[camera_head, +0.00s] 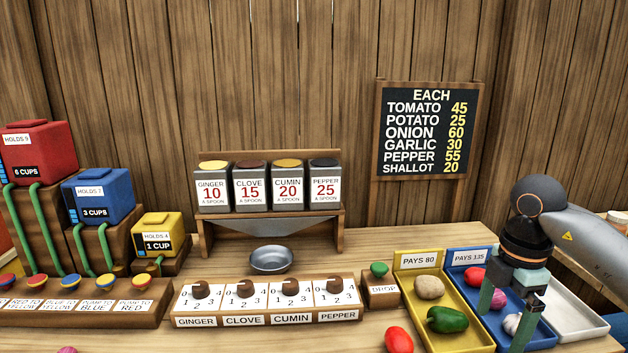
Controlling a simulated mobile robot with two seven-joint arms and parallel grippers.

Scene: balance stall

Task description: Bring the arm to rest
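My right arm (580,240) comes in from the right edge, with its gripper (502,325) pointing down over the blue tray (463,302) marked PAYS 135. The two green fingers stand apart, so the gripper is open. A red tomato (474,276) and a reddish-purple vegetable (497,299) also lie in this tray, partly covered by the gripper. Whether the fingertips touch anything is unclear. My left gripper is not in view.
The yellow tray (460,338) holds a potato (429,287) and a green pepper (447,319). A white tray (585,322) stands at the right. A red vegetable (399,340) lies on the table. Dials, a metal bowl (271,260) and pump boxes fill the left and middle.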

